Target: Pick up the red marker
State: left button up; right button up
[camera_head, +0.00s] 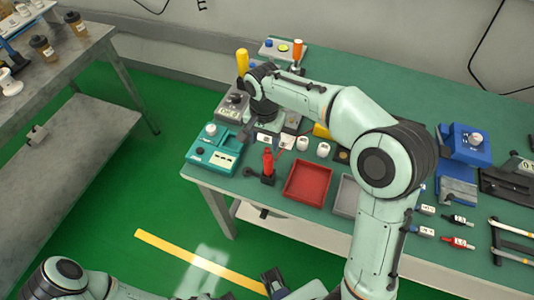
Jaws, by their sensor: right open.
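A slim red upright piece (268,160) stands in a small black base on the green table, left of a red tray. Small red pieces with white labels (459,243) lie at the table's right; I cannot tell which of these is the red marker. My right gripper (250,130) is over the table's left part, above and left of the upright red piece and apart from it. It is open, and its fingers are small and partly hidden by my wrist. My left arm comes in at the bottom left; its gripper is not clear at the bottom edge.
The red tray (290,195) and a grey tray (345,208) sit near the front edge. A teal device (205,155) is at the left corner.

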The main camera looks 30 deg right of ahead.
aim_at(267, 151)
jog(key=f, duration=0.5)
jog(key=shift+s+d+b, duration=0.15)
jog(key=shift+s+b, duration=0.15)
jog(key=shift+s, duration=0.05)
jog(key=shift+f, duration=0.45)
grip_shut()
